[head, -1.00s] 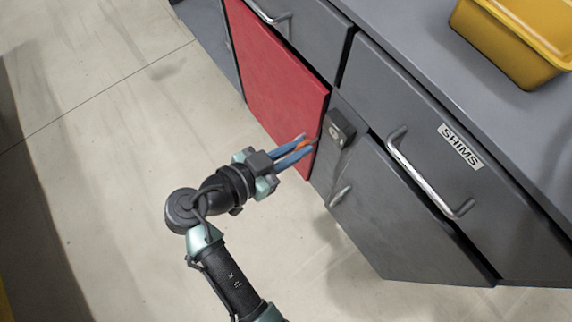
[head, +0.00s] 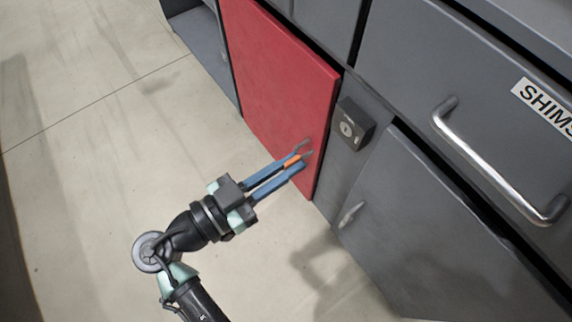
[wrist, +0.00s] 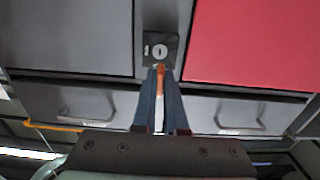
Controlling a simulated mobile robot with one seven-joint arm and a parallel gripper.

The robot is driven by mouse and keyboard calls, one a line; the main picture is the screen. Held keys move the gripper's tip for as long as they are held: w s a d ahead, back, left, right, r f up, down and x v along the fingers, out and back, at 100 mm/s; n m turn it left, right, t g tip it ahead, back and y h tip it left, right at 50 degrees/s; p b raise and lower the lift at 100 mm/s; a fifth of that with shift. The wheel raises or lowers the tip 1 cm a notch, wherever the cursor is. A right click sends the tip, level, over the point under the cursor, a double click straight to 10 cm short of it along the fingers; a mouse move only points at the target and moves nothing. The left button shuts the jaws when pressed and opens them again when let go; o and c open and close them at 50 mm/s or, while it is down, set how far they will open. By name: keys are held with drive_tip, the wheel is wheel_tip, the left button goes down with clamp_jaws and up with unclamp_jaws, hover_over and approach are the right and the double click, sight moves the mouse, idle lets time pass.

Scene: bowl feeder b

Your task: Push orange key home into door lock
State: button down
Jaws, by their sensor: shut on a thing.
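My gripper (head: 298,160) is shut on the orange key (head: 293,160), which sits between its long blue fingers. In the wrist view the key (wrist: 160,78) points up between the fingers toward the door lock (wrist: 159,50). The lock is a dark square block with a round keyhole face. In the head view the lock (head: 354,124) is mounted on the grey cabinet front, up and right of the fingertips. A gap shows between fingertips and lock in the head view. The key's tip is too small to make out clearly.
A red door panel (head: 280,85) lies left of the lock. A grey door with a small handle (head: 350,214) is below right. A drawer labelled SHIMS (head: 545,105) has a protruding bar handle (head: 500,165). The floor left of my arm is clear.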

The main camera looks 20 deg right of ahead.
drive_tip(key=shift+f, duration=0.1)
drive_tip(key=shift+b+x, duration=0.55)
drive_tip(key=shift+x, duration=2.3)
drive_tip(key=shift+b+x, duration=1.45)
drive_tip(key=shift+b, duration=0.25)
idle(3.4)
